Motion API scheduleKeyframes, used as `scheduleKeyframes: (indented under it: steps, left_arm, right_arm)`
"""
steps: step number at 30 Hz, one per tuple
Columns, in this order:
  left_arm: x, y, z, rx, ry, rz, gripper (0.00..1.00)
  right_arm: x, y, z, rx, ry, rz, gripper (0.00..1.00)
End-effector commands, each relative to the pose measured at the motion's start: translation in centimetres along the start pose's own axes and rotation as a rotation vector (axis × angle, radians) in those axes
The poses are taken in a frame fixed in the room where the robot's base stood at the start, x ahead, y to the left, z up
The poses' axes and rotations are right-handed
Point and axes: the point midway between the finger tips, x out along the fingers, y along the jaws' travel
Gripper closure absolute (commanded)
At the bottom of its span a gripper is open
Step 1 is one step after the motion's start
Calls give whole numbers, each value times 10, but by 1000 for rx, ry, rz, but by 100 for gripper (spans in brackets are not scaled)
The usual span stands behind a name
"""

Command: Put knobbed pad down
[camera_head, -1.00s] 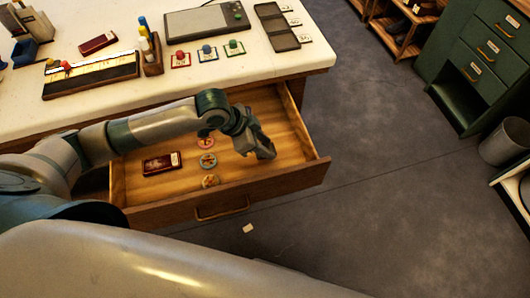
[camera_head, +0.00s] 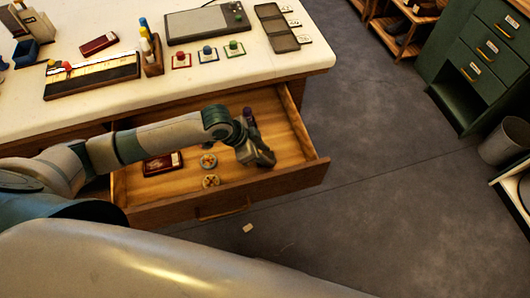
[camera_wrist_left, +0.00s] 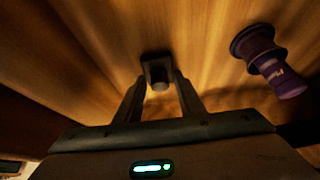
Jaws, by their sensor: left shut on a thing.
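My left gripper (camera_head: 268,160) reaches down into the right part of the open wooden drawer (camera_head: 290,184). In the left wrist view its two fingers (camera_wrist_left: 159,84) are shut on a small dark square pad with a round knob, the knobbed pad (camera_wrist_left: 154,66). The pad is just above or on the drawer's wooden floor; I cannot tell which. In the head view the gripper hides the pad. A purple knobbed thing (camera_wrist_left: 255,42) is in the drawer to the right of the pad in the wrist view, apart from it; its purple top (camera_head: 248,113) shows behind the gripper. My right gripper is not in view.
The drawer also holds a dark red case (camera_head: 162,163) and round discs (camera_head: 210,181) left of the gripper. The white tabletop (camera_head: 100,110) above carries colored knobbed pads (camera_head: 207,53), a grey tablet (camera_head: 205,22) and a bottle rack (camera_head: 151,55). The drawer's front wall is close to the gripper.

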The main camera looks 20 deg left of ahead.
Motion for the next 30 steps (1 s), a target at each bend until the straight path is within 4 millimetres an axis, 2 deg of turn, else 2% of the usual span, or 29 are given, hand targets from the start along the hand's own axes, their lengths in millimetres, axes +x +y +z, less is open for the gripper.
scheduleKeyframes:
  steps: [8, 9, 10, 11, 23, 30]
  left_arm:
    - [2, 0, 1, -1, -1, 0, 89]
    - [2, 0, 1, -1, -1, 0, 55]
    - [2, 0, 1, -1, -1, 0, 48]
    - [2, 0, 1, -1, 0, 0, 46]
    - [-1, 0, -1, 0, 0, -1, 46]
    - [-24, -1, 0, 0, 1, -1, 46]
  right_arm:
    - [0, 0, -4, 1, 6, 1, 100]
    - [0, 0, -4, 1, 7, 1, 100]
    - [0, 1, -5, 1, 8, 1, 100]
    - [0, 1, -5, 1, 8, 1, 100]
    - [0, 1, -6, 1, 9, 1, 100]
    - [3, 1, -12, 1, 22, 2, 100]
